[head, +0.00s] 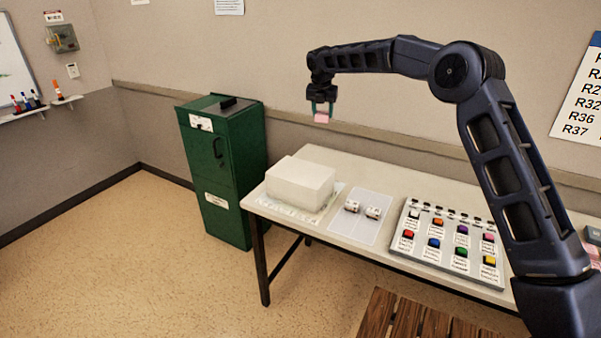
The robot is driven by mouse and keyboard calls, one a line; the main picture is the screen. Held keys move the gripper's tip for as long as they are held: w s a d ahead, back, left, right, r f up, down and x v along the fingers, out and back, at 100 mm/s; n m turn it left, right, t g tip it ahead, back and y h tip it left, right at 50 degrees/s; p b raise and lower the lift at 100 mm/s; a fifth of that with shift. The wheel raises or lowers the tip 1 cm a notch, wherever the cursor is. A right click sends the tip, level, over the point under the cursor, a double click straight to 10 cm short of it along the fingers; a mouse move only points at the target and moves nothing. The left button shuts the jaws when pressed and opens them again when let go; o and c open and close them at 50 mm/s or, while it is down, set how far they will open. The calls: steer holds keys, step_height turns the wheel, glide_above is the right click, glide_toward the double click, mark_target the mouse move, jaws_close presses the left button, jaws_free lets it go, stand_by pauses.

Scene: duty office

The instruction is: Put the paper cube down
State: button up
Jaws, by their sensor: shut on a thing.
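My gripper (321,105) is high above the back edge of the table (339,165), fingers pointing down. It is shut on a small pink paper cube (321,118), whose lower part shows below the fingertips. The cube is in the air, well clear of the tabletop and of everything on it. The upper part of the cube is hidden between the fingers.
On the table are a white block (300,181), a pale sheet (358,229) with two small white items, and a panel (452,240) of coloured buttons. A green cabinet (230,175) stands left of the table. Wooden slats (400,318) are in front. Bare tabletop shows behind the sheet.

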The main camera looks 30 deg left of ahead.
steer(key=n, duration=0.2)
glide_above(297, 164)
steer(key=d, duration=0.1)
steer(key=s, duration=0.1)
steer(key=shift+y, duration=0.3)
step_height(297, 164, down, 19)
steer(key=shift+s+a+f, duration=0.15)
steer(key=shift+f, duration=0.05)
steer(key=shift+f, duration=0.1)
steer(key=o, duration=1)
steer(key=v, duration=1.2)
steer(key=shift+w, duration=0.2)
